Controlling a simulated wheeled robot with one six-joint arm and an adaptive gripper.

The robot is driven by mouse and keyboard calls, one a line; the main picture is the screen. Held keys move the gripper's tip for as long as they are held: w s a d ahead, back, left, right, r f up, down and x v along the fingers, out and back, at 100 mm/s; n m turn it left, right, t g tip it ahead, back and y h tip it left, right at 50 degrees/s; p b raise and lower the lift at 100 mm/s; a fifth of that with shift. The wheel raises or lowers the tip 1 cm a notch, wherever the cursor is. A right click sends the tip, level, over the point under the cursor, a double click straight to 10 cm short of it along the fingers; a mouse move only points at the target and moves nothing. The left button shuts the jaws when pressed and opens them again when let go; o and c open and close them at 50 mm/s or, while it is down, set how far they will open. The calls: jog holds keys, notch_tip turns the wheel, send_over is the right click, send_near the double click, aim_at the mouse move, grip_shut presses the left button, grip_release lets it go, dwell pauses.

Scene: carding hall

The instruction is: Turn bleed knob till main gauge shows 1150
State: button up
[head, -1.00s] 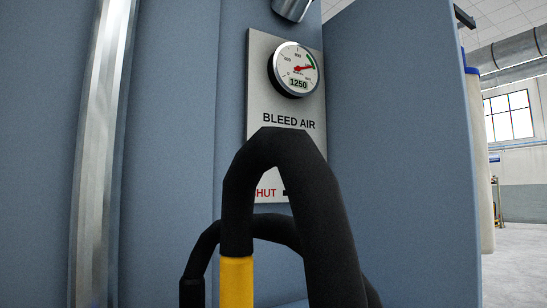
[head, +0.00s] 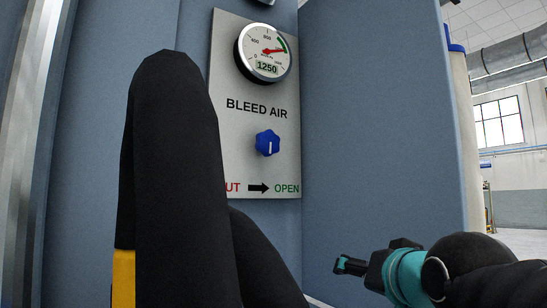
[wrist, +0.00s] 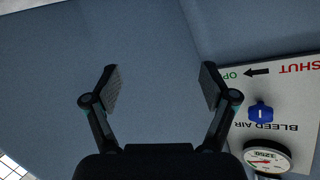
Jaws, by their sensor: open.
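The blue bleed knob (head: 268,143) sits on the grey BLEED AIR panel (head: 225,135). Its white pointer line stands about vertical in the head view. The round gauge (head: 264,49) above it shows 1250 on its digital window, with a red needle near the green arc. My gripper (head: 342,265) is to the lower right of the panel, apart from the knob. In the wrist view my gripper (wrist: 160,88) is open and empty, facing the blue wall. There the knob (wrist: 261,112) and the gauge (wrist: 268,158) appear upside down, right of the fingers.
A SHUT-to-OPEN arrow (head: 258,188) is printed below the knob, OPEN at right. A blue side wall (head: 380,120) stands right of the panel. A metal post (head: 35,130) is at the left. Part of my arm covers the panel's lower left edge.

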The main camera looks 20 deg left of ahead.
jog(key=w+a+r+t+y, duration=0.1)
jog(key=a+r+t+y, duration=0.15)
jog(key=a+r, duration=0.7)
jog(key=t+y+b, duration=0.1)
jog(key=y, duration=0.3)
send_near(270, 143)
jog(key=shift+m, duration=0.3)
jog(key=p+x, duration=0.4)
jog(key=x, duration=0.7)
jog(key=shift+a, duration=0.1)
jog(key=c, duration=1.1)
